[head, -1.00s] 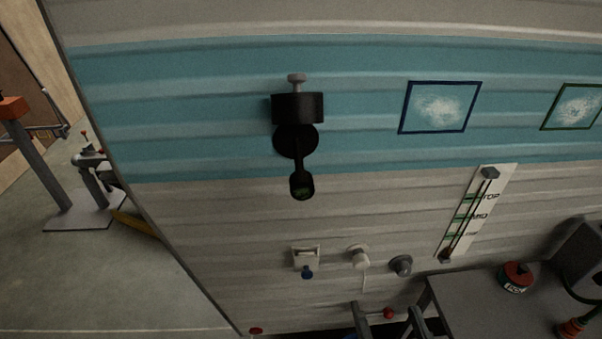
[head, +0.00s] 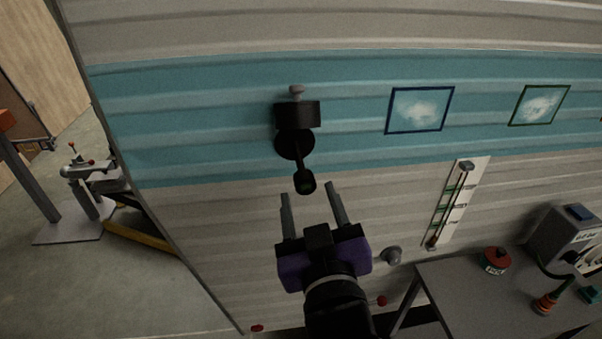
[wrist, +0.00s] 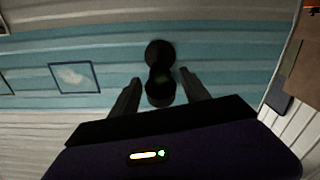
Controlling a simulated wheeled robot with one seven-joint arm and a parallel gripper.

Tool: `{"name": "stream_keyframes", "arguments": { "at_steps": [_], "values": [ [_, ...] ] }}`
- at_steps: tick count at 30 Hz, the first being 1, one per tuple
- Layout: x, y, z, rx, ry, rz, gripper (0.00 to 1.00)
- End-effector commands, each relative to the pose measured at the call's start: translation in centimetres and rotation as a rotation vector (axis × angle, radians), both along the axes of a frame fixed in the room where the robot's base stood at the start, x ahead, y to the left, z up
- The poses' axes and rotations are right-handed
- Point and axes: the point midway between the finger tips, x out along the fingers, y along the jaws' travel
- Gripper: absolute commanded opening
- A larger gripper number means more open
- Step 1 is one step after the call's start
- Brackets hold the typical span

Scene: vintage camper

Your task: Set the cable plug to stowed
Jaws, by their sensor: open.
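A black fixture (head: 298,115) is mounted on the camper's teal wall, with a grey knob on top and a round plate below. A short stalk hangs from it and ends in a black plug-like piece (head: 305,182); I cannot tell for certain that this is the cable plug. My gripper (head: 309,190) is open, its fingers pointing up at that end piece. In the wrist view the dark end piece (wrist: 161,92) appears between the two fingers. Contact cannot be told.
A grey round knob (head: 391,255) sits on the wall right of my arm. A slider panel (head: 457,205) is farther right. A table (head: 445,290) at lower right holds a red-topped can (head: 495,260) and a grey box (head: 560,235) with a cable.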

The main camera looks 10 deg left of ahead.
Motion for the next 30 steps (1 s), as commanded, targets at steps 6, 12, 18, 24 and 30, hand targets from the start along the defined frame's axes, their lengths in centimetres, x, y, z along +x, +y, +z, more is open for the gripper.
{"name": "stream_keyframes", "arguments": {
  "at_steps": [6,12,18,24,30],
  "values": [
    [2.5,0.7,0.2,0.002,0.003,0.000,0.54],
    [5.4,1.6,0.1,0.003,0.002,0.001,0.54],
    [7.0,2.0,0.0,0.003,0.001,0.001,0.54],
    [7.3,2.1,0.0,0.002,0.001,0.001,0.54],
    [7.3,2.1,0.0,0.002,0.001,0.001,0.36]
  ]
}}
